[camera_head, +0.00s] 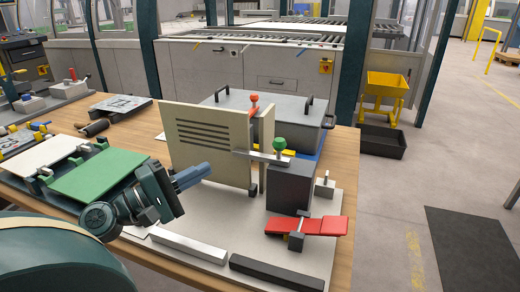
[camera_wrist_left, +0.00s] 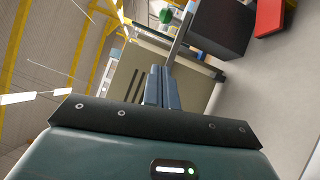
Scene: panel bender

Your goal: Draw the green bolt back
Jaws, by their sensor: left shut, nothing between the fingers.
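The green bolt shows as a round green knob (camera_head: 280,144) on a flat grey bar (camera_head: 250,156), on top of a dark grey block (camera_head: 291,188). The bar reaches left across the edge of a beige louvred panel (camera_head: 208,145). In the left wrist view the green knob (camera_wrist_left: 166,15) is at the top, beyond my fingers. My left gripper (camera_head: 207,168) is shut and empty, in front of the panel and left of the bolt, apart from it. Its blue fingers (camera_wrist_left: 161,85) lie together in the left wrist view. My right gripper is out of view.
A red clamp (camera_head: 320,226) sits in front of the block. A red knob (camera_head: 254,98) stands atop the panel's edge. A grey lidded case (camera_head: 262,112) stands behind. A light bar (camera_head: 188,244) and a dark bar (camera_head: 275,272) line the front. A green plate (camera_head: 100,172) lies left.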

